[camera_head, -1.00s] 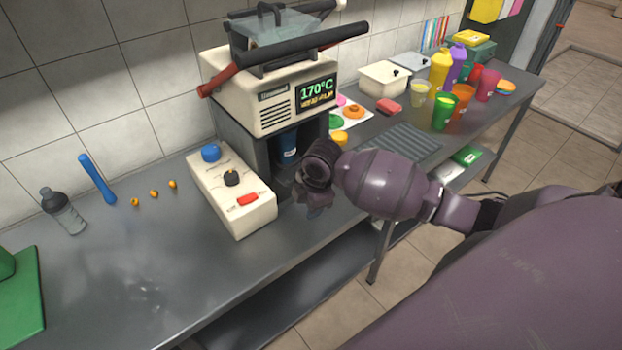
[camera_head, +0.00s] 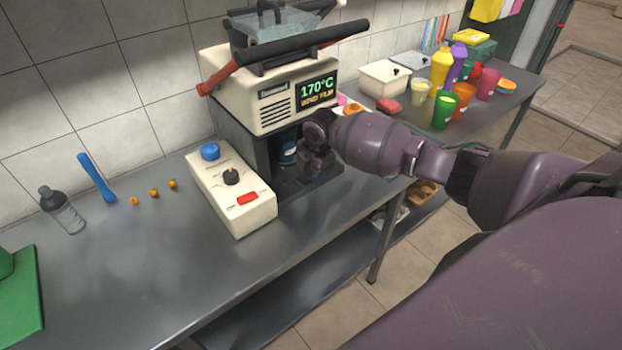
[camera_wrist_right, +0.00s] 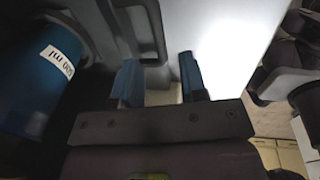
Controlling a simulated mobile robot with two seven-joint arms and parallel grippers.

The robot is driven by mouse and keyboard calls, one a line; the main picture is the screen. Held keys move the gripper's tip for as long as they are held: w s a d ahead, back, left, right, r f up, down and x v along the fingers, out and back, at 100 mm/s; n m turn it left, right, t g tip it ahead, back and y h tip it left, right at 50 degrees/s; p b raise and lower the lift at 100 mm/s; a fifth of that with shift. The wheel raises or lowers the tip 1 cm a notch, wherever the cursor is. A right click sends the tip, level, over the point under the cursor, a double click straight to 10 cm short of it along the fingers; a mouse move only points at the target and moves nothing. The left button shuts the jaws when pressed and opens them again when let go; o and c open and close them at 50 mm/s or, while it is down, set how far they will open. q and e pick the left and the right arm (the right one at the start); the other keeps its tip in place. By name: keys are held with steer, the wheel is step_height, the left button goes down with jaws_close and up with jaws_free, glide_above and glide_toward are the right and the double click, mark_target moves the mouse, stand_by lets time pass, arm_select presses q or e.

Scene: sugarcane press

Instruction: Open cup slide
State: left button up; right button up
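The press (camera_head: 268,100) is a cream machine on the table, with a screen reading 170°C. A blue cup (camera_head: 288,155) stands in the dark bay under it, and it also shows large at the left of the right wrist view (camera_wrist_right: 35,65), with an "ml" label. My right gripper (camera_head: 315,163) is at the front of this bay, just right of the cup. In the right wrist view its two blue-tipped fingers (camera_wrist_right: 160,82) are apart with nothing gripped between them. A grey part with a slotted handle (camera_wrist_right: 148,30) lies just beyond the left finger; contact is unclear. My left gripper is out of view.
A control box (camera_head: 232,195) with a blue knob and red switch stands left of the bay. Several cups and bottles, including a green cup (camera_head: 445,110), stand on the table's right part.

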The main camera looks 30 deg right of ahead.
steer(key=shift+w+f, duration=0.15)
steer(key=shift+f, duration=0.75)
steer(key=shift+w+f, duration=0.15)
steer(key=shift+f, duration=0.7)
jaws_close()
